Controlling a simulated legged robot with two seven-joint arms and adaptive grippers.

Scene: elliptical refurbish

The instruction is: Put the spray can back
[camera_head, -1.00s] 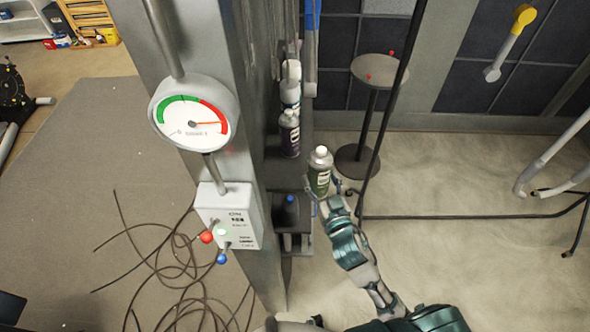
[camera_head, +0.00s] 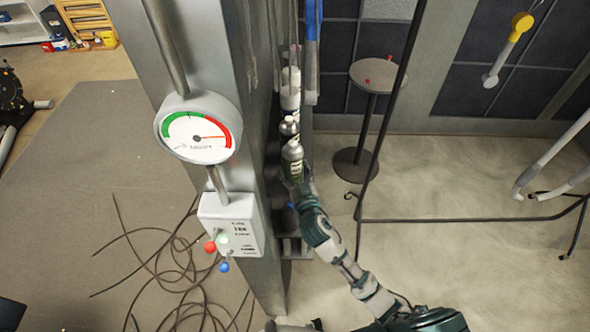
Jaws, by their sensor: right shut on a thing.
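I cannot tell whether the held can touches the shelf. My left gripper is not in view.
The grey post carries a round gauge (camera_head: 198,128) and a white control box (camera_head: 230,225) left of the shelf. A round stool (camera_head: 378,76) and a thin black frame (camera_head: 470,220) stand to the right. Loose cables (camera_head: 170,265) lie on the floor at left.

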